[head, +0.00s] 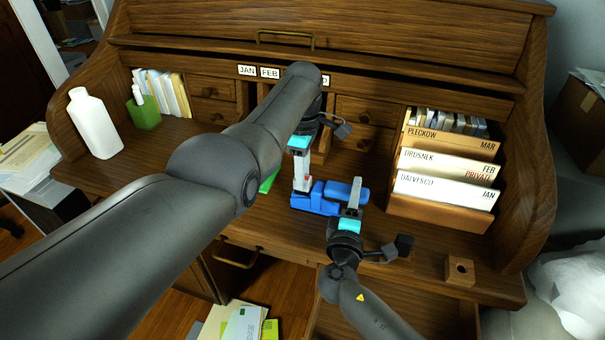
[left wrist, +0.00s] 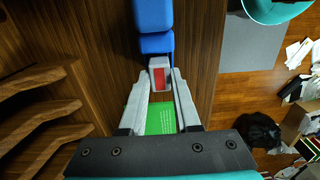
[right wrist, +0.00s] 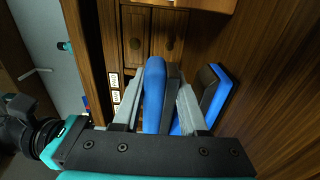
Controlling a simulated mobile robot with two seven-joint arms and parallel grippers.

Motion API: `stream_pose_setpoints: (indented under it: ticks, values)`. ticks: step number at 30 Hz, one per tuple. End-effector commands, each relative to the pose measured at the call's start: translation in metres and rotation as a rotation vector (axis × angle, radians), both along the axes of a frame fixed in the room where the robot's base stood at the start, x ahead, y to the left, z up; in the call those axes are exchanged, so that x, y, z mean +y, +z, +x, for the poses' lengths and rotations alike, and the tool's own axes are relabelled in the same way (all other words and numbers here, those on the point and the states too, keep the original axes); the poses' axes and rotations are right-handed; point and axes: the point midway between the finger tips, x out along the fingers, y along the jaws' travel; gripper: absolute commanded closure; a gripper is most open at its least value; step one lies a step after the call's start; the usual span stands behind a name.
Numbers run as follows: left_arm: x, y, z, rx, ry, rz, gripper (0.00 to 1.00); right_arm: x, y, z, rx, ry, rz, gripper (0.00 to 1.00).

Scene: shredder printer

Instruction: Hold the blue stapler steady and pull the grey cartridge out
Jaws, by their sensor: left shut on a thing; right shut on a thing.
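The blue stapler (head: 330,197) lies on the desk top in the middle of the head view. It also shows in the left wrist view (left wrist: 155,22) and the right wrist view (right wrist: 153,95). My right gripper (head: 353,190) is shut on the stapler's right part, with the blue body between its fingers in the right wrist view (right wrist: 167,85). The grey cartridge (left wrist: 160,62), with a red patch, sits at the stapler's end. My left gripper (left wrist: 160,75) is shut on it; in the head view my left gripper (head: 302,188) is at the stapler's left end.
A green card (left wrist: 160,119) lies on the desk under my left gripper. A file rack (head: 440,212) stands at the right and a small wooden block (head: 460,271) at the front right. A white bottle (head: 95,123) and green holder (head: 144,113) stand at the left.

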Motion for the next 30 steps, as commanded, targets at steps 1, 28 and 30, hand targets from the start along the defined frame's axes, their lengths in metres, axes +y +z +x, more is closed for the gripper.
stream_pose_setpoints:
  ticks: [1, 28, 30]
  values:
    - [0.000, 0.000, 0.000, 0.001, 0.000, 0.000, 1.00, -0.001, -0.001, 0.000, 0.002, -0.002, -0.001, 1.00]
    - [0.000, 0.010, 0.000, -0.001, 0.000, 0.000, 1.00, -0.002, -0.001, 0.000, 0.002, -0.004, 0.000, 1.00]
    - [0.000, 0.012, 0.000, -0.001, 0.000, 0.000, 1.00, -0.002, -0.001, 0.000, 0.002, -0.004, 0.000, 1.00]
